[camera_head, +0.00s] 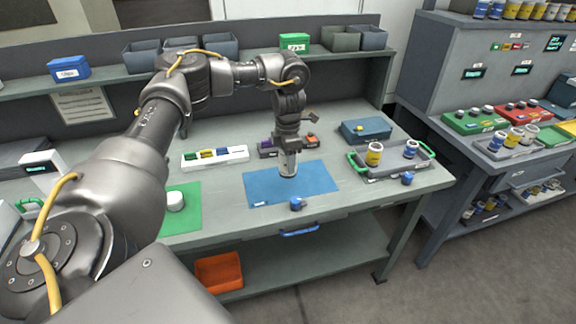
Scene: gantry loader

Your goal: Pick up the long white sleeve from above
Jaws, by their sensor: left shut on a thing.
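My left gripper (287,148) points straight down over the blue mat (318,178). It is shut around the upper part of a pale, upright cylinder, the long white sleeve (288,168). The sleeve's lower end shows below the fingers, over the mat. I cannot tell whether that end touches the mat. The fingers hide the sleeve's top. My right gripper is not in view.
A short white cylinder (175,201) stands on a green mat (184,222). A white rack (215,158) with coloured pieces lies behind. A small blue part (297,204) sits near the front edge. A grey tray (394,169) with green handles holds yellow and blue cylinders.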

